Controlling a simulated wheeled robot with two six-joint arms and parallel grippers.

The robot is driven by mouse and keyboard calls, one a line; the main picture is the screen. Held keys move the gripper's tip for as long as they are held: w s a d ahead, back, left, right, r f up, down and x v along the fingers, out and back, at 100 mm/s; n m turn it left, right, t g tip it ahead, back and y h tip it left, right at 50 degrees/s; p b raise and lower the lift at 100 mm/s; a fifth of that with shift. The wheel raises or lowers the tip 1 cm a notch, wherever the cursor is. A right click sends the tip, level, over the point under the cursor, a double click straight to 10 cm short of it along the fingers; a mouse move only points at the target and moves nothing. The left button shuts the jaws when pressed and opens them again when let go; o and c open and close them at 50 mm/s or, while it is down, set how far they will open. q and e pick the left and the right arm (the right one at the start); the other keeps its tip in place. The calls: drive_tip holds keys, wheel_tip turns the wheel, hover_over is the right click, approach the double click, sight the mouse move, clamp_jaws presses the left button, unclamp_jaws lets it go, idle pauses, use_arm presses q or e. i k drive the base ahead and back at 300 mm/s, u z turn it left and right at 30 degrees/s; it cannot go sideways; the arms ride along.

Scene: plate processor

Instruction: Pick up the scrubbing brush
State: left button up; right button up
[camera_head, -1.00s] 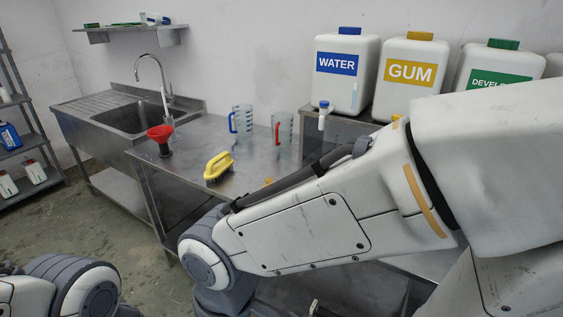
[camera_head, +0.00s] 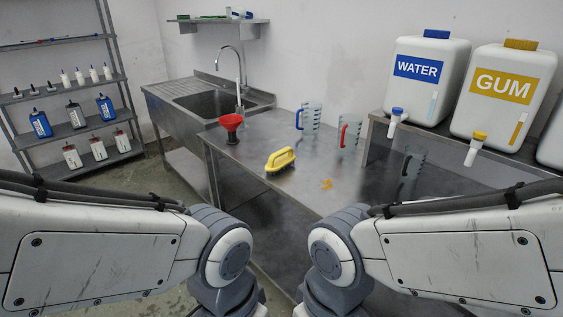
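The scrubbing brush (camera_head: 280,160) has a yellow handle and dark bristles. It stands bristles down on the metal table (camera_head: 245,185), near the table's left front edge. My two arms come in from the left and the right at the bottom of the view, short of the table. Both bend downward at the grey joints, and neither gripper is in view. Nothing touches the brush.
Large WATER (camera_head: 427,80) and GUM (camera_head: 503,90) containers stand at the right.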

sight(273, 164)
drive_tip(key=u, duration=0.6)
drive_tip(key=i, duration=1.5)
drive_tip(key=u, duration=0.1)
